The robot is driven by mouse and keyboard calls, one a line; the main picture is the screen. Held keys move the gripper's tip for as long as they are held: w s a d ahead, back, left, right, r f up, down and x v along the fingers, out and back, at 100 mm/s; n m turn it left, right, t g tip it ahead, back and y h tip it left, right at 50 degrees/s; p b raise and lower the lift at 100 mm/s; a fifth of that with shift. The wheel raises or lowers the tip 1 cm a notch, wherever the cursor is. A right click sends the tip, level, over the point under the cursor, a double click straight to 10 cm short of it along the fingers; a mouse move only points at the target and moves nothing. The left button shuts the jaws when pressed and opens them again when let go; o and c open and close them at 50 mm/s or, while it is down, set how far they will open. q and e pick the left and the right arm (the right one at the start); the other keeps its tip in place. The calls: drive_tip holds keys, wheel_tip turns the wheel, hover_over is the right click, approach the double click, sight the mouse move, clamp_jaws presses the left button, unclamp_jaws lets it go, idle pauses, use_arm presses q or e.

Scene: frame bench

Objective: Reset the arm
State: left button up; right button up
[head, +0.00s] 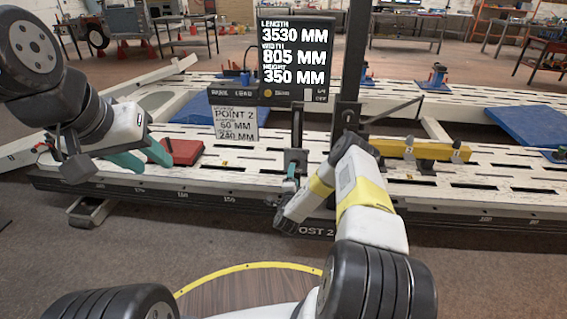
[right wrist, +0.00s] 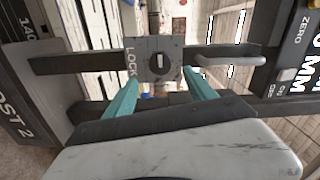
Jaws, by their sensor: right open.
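A dark upright post (head: 348,75) stands on the bench, with "OST 2" lettered at its foot. In the right wrist view, a dark bar (right wrist: 85,62) crosses the picture. It carries a grey block marked LOCK (right wrist: 158,58) with a round knob, and a pale handle (right wrist: 230,61) lies to its right. My right gripper (right wrist: 161,82) is open, its teal fingertips apart just below the block; I cannot tell whether they touch it. In the head view its arm hides most of it. My left gripper (head: 143,154) is open and empty, beside a red block (head: 184,152).
A display (head: 297,60) reads 3530, 805 and 350 MM, above a "POINT 2" card (head: 236,122). The white slotted bench (head: 240,165) spans the view. A yellow bar (head: 420,150) lies right of the post. Blue ramps (head: 515,125) lie behind. The floor in front is clear.

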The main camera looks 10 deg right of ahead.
drive_tip(key=w+a+r+n+g+y, duration=0.1)
drive_tip(key=w+a+r+n+y, duration=0.15)
drive_tip(key=r, duration=0.55)
drive_tip(key=w+a+r+n+g+y, duration=0.15)
drive_tip(key=r+n, duration=0.25)
drive_tip(key=r, duration=0.4)
drive_tip(key=w+a+r+n+y, duration=0.1)
drive_tip(key=a+r+n+y, duration=0.25)
drive_tip(key=r, duration=0.45)
drive_tip(key=s+r+n+g, duration=0.2)
drive_tip(key=s+r+n, duration=0.2)
drive_tip(key=s+r, duration=0.45)
drive_tip(key=s+r+n+g, duration=0.2)
drive_tip(key=s+r, duration=0.6)
drive_tip(key=s, duration=0.1)
drive_tip(key=s+r+n+g, duration=0.3)
drive_tip(key=s+n+g, duration=0.1)
drive_tip(key=s, duration=2.6)
drive_tip(key=shift+s, duration=0.3)
drive_tip(key=shift+g, duration=0.25)
